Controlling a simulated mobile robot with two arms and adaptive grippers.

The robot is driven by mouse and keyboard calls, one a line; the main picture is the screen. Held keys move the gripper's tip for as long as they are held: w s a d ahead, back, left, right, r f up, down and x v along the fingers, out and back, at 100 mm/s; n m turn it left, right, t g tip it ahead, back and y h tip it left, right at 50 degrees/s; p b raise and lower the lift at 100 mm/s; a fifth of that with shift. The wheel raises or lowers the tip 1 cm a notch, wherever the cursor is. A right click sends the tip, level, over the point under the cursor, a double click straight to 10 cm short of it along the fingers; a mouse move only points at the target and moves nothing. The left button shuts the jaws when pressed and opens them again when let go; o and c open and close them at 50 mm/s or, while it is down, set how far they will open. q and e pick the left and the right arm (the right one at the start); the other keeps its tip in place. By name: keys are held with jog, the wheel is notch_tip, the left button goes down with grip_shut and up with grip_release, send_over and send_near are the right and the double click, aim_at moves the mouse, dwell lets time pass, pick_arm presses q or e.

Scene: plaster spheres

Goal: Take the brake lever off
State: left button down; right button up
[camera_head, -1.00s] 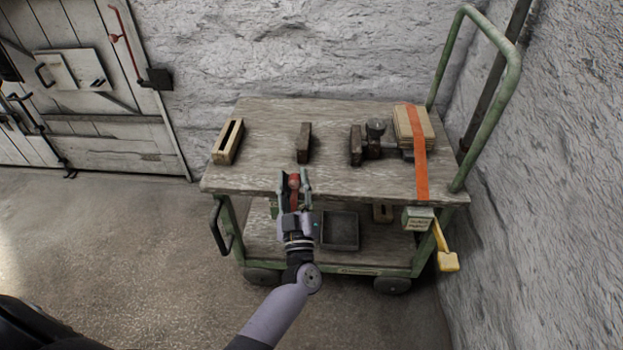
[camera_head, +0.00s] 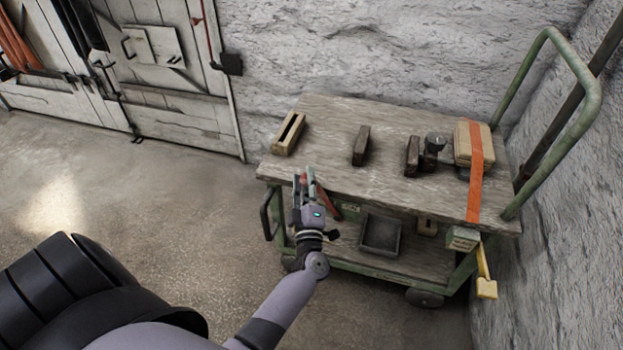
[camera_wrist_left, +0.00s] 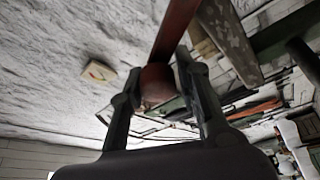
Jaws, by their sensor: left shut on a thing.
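A red lever (camera_head: 328,202), which I take for the brake lever, is at the front of the green-framed cart with a wooden top (camera_head: 330,165). It slants down and right from my left gripper (camera_head: 304,180), which is shut on its upper end. In the left wrist view the lever (camera_wrist_left: 175,30) runs up out of the picture, and its round red-brown end (camera_wrist_left: 158,83) sits between the fingers of the left gripper (camera_wrist_left: 157,75). I cannot tell whether the lever's lower end is joined to the cart. My right gripper is not in view.
On the cart top are a slotted wooden block (camera_head: 289,133), dark blocks (camera_head: 361,146) and strapped boards (camera_head: 463,145). A grey tray (camera_head: 380,235) is on the lower shelf. A yellow-handled lever (camera_head: 486,288) hangs at the right. Open floor (camera_head: 150,190) lies left of the cart.

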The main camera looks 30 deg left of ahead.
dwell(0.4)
pick_arm(q)
jog(key=c, duration=1.2)
grip_release()
jog(key=shift+c, duration=0.2)
jog(key=shift+s+d+f, duration=0.15)
jog(key=shift+s+d, duration=0.05)
jog(key=v, duration=1.1)
jog(key=shift+s, duration=0.15)
jog(key=shift+d, duration=0.15)
